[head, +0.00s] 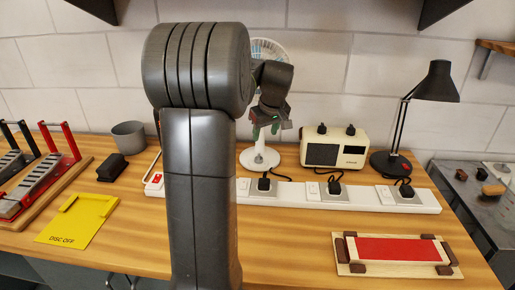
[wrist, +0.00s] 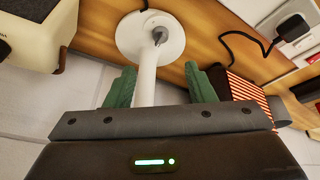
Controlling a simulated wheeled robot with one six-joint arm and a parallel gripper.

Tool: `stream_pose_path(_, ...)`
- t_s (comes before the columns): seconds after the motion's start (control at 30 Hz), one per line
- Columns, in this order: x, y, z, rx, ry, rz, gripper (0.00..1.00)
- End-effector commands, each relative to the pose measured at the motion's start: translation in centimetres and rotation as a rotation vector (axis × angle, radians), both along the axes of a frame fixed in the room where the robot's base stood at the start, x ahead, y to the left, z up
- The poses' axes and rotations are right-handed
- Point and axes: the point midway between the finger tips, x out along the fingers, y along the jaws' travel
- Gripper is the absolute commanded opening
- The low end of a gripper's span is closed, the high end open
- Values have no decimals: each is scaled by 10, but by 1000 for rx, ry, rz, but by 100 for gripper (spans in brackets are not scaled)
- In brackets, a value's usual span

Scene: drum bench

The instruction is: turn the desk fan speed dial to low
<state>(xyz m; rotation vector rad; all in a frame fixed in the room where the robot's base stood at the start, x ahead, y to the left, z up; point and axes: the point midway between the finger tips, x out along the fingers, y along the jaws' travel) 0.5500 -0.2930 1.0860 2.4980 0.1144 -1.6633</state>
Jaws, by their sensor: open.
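The white desk fan (head: 259,158) stands at the back of the bench, its head partly hidden behind my arm. In the wrist view its round white base (wrist: 128,38) and white post (wrist: 146,80) show. A small grey dial (wrist: 159,36) sits on the base beside the post; its setting cannot be read. My gripper (head: 265,130) is in front of the fan post, above the base. In the wrist view my gripper (wrist: 160,70) has its green fingers spread, one on each side of the post in the picture, with nothing held. The dial appears beyond the fingertips.
A cream radio (head: 334,148) and black lamp (head: 428,100) stand right of the fan. A white power strip (head: 308,200) with plugs runs in front. A grey cup (head: 128,137), black block (head: 112,167) and yellow tray (head: 78,217) lie left; a red-topped board (head: 395,251) lies front right.

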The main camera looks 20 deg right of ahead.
Motion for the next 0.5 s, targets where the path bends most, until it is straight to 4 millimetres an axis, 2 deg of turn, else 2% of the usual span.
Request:
stream_pose_path(0.17,7,0,-18,2,2,1,49)
stream_pose_path(0.5,35,-1,-84,3,3,0,49)
